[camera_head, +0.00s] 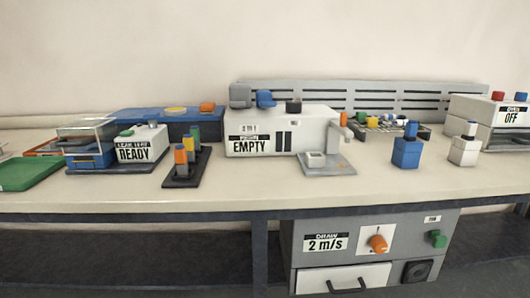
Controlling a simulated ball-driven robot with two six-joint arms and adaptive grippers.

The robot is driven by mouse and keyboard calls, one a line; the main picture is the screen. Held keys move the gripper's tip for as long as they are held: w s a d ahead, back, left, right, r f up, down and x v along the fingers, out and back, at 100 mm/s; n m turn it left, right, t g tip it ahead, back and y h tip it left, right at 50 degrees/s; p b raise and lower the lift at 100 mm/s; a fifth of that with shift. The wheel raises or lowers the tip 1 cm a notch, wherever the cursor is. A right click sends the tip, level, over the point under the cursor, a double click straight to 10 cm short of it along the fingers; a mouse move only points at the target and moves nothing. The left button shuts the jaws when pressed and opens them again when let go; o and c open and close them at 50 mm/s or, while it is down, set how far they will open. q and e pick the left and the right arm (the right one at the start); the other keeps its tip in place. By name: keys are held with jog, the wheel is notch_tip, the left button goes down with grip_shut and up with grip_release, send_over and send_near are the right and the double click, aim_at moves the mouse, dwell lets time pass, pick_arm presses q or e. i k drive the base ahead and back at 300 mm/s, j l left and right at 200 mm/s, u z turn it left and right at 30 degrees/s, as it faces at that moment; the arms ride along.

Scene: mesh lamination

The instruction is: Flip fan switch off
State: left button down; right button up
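The grey unit (408,233) under the bench carries a green switch (438,239) at its upper right. A small label (432,219), too small to read surely, sits just above this switch. I cannot tell the switch's on or off position. Left of it is an orange knob (378,243) on a white plate, beside a display (325,243) reading "DRAW 2 m/s". Neither of my grippers is in view.
The bench (240,197) overhangs the grey unit. A white machine (312,122) reading "EMPTY" and blue (406,154) and white (463,152) bottles stand on the bench.

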aim_at(439, 242)
jog(key=i+j+z, duration=0.2)
jog(key=z, duration=0.25)
jog(key=i+j+z, duration=0.2)
jog(key=j+z, duration=0.25)
jog(key=l, duration=0.1)
